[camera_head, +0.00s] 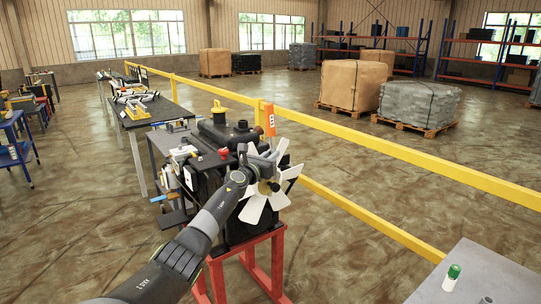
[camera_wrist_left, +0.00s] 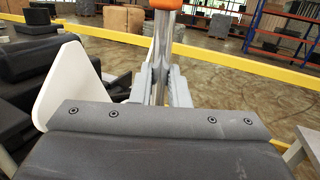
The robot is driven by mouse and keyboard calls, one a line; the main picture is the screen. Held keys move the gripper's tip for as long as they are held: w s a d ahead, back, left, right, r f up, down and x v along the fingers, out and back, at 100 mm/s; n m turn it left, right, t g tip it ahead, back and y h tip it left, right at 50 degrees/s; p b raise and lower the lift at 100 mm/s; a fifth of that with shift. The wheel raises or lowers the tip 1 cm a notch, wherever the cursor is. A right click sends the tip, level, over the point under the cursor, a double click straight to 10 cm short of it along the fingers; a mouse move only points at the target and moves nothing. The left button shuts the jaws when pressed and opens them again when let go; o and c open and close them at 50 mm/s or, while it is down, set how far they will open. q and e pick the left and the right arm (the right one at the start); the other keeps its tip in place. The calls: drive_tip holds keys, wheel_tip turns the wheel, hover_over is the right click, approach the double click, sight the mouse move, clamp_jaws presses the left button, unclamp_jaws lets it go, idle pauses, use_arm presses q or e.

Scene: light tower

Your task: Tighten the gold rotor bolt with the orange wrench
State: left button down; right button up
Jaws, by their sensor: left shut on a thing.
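My left gripper (camera_head: 256,165) is shut on the orange wrench. The wrench's orange handle (camera_head: 268,120) stands upright above the gripper in the head view. In the left wrist view its silver shaft (camera_wrist_left: 162,45) runs up between the fingers to the orange part (camera_wrist_left: 166,4) at the top edge. The white-bladed rotor (camera_head: 255,208) is on the front of the dark engine (camera_head: 240,225), right behind and below my gripper. A gold-brown hub (camera_head: 265,188) shows at the rotor's middle. I cannot make out the gold bolt itself or whether the wrench's lower end touches it. My right gripper is out of view.
The engine rests on a red stand (camera_head: 268,262). A yellow rail (camera_head: 400,160) runs close behind it. A grey table (camera_head: 480,275) with a green-capped bottle (camera_head: 452,277) is at lower right. Dark workbenches (camera_head: 150,112) stand at left. Open floor lies between.

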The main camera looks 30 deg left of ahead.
use_arm(q)
drive_tip(key=shift+t, duration=0.3)
drive_tip(key=d+p, duration=0.1)
drive_tip(key=s+d+p, duration=0.1)
drive_tip(key=d+p, duration=0.1)
drive_tip(key=s+d+p, duration=0.1)
drive_tip(key=d, duration=0.1)
drive_tip(key=shift+s+p, duration=0.15)
drive_tip(key=shift+p, duration=0.15)
idle(0.8)
idle(0.4)
